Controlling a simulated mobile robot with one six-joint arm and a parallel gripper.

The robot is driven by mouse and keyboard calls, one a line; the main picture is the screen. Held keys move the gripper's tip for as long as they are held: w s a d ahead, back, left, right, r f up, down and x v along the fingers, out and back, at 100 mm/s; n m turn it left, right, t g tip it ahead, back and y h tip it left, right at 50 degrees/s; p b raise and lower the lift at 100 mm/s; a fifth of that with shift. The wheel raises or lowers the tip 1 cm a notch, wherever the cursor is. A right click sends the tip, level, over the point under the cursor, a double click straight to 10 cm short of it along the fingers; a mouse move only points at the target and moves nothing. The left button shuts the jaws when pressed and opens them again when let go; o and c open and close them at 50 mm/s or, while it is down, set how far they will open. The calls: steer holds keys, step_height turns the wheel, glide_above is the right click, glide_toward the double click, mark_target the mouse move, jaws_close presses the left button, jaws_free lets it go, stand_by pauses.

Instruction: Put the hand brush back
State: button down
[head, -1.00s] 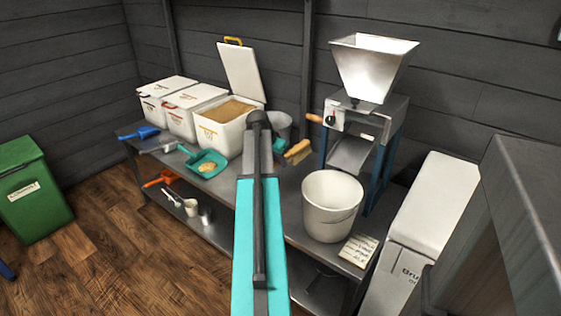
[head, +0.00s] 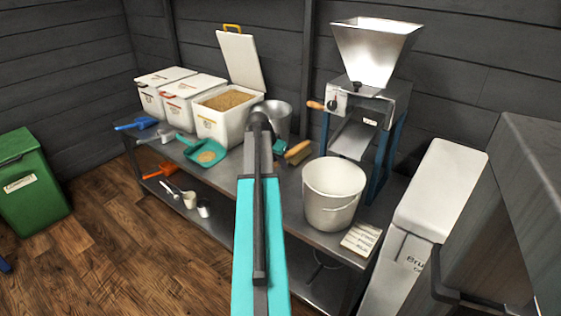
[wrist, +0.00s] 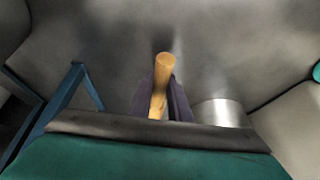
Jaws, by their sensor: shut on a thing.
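The hand brush (head: 298,152) shows in the head view as a small tan piece just right of my arm, above the bench between the grain bins and the mill. In the wrist view its round wooden handle (wrist: 163,76) points up between the dark fingers of my gripper (wrist: 160,97). My gripper is shut on this handle. In the head view my arm hides most of the hand; only a teal part of my gripper (head: 281,147) shows beside the brush. The bristles cannot be made out in the wrist view.
The metal bench (head: 262,170) holds a white bucket (head: 330,200), a mill (head: 365,110), a metal pail (head: 281,117), a teal scoop (head: 207,153) with grain, and an open grain bin (head: 226,122). A note card (head: 361,238) lies by the front edge.

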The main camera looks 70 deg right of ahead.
steer(key=shift+f, duration=0.25)
steer(key=c, duration=1.6)
jaws_free()
steer(key=shift+r, duration=0.1)
steer(key=p+v, duration=0.2)
steer(key=v, duration=1.1)
steer(key=shift+a+r+p, duration=0.15)
steer(key=shift+r+p, duration=0.15)
steer(key=shift+w, duration=0.15)
